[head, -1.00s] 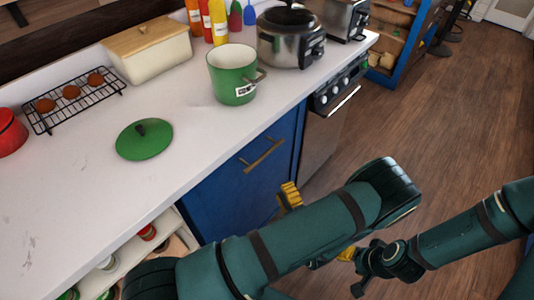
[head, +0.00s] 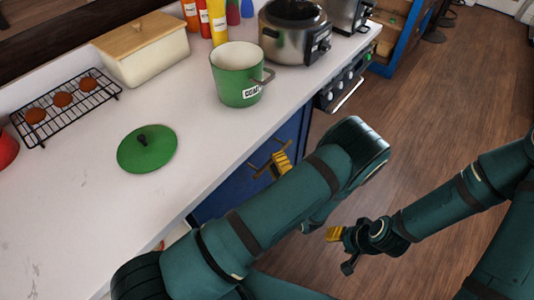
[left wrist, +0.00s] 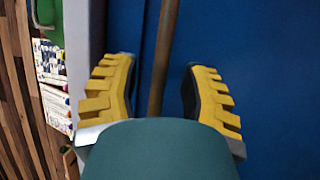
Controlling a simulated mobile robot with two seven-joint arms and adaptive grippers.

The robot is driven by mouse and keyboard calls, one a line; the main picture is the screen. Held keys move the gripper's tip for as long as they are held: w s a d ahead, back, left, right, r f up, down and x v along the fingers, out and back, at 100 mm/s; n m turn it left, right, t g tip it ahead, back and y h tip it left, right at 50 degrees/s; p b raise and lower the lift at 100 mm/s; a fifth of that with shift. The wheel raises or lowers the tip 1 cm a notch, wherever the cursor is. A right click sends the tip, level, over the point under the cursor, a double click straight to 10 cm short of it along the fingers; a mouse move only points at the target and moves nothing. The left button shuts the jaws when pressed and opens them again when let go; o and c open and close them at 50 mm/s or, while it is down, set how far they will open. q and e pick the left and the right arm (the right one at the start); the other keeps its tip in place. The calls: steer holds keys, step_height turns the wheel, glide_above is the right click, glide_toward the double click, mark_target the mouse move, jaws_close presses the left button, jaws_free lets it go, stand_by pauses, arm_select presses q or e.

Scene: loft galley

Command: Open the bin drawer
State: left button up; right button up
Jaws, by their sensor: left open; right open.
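The blue bin drawer front (head: 222,199) is under the white counter in the head view, partly hidden by my left arm. Its brown bar handle (left wrist: 165,45) runs up and down the left wrist view. My left gripper (head: 274,167) is at the handle. In the left wrist view my left gripper (left wrist: 160,88) is open, with one yellow finger on each side of the bar and a gap on both sides. The drawer front (left wrist: 255,60) looks flush. My right gripper (head: 342,248) is open and empty over the floor, away from the drawer.
The counter (head: 75,205) holds a green pot (head: 237,82), a green lid (head: 147,149), a cooling rack (head: 75,122), a cream bread box (head: 145,52) and a cooker (head: 290,35). An oven (head: 345,85) stands right of the drawer.

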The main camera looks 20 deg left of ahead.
arm_select(q)
steer(key=shift+w+a+r, duration=0.1)
steer(key=shift+w+a, duration=0.3)
steer(key=shift+a, duration=0.05)
jaws_close()
